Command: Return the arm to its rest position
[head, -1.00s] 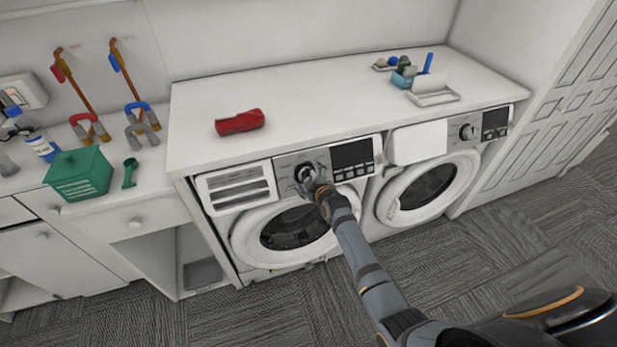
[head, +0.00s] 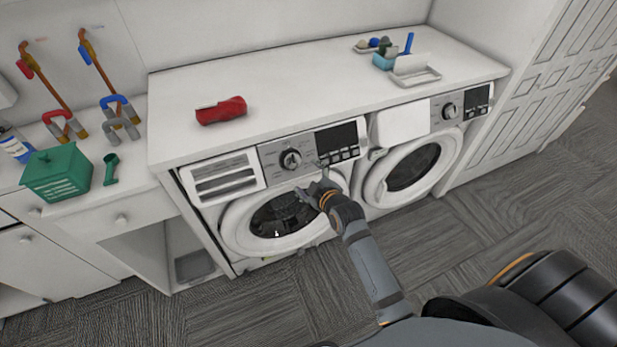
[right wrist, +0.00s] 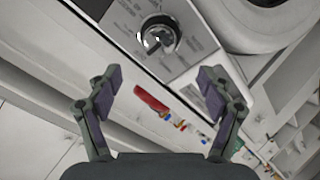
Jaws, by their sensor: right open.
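My right gripper (head: 312,188) is open and empty in front of the left washing machine (head: 232,240), just below its control panel. In the right wrist view its two fingers (right wrist: 157,88) stand wide apart with nothing between them. The washer's round dial (head: 290,159) is left of and above the gripper, and apart from it. The dial also shows in the right wrist view (right wrist: 159,36), beyond the fingertips. My left gripper is not in view.
A red cloth-like item (head: 221,110) lies on the white countertop (head: 300,90). A second washing machine (head: 440,160) stands to the right. A green box (head: 56,175) and a green scoop (head: 111,168) are at left. The carpet floor in front is clear.

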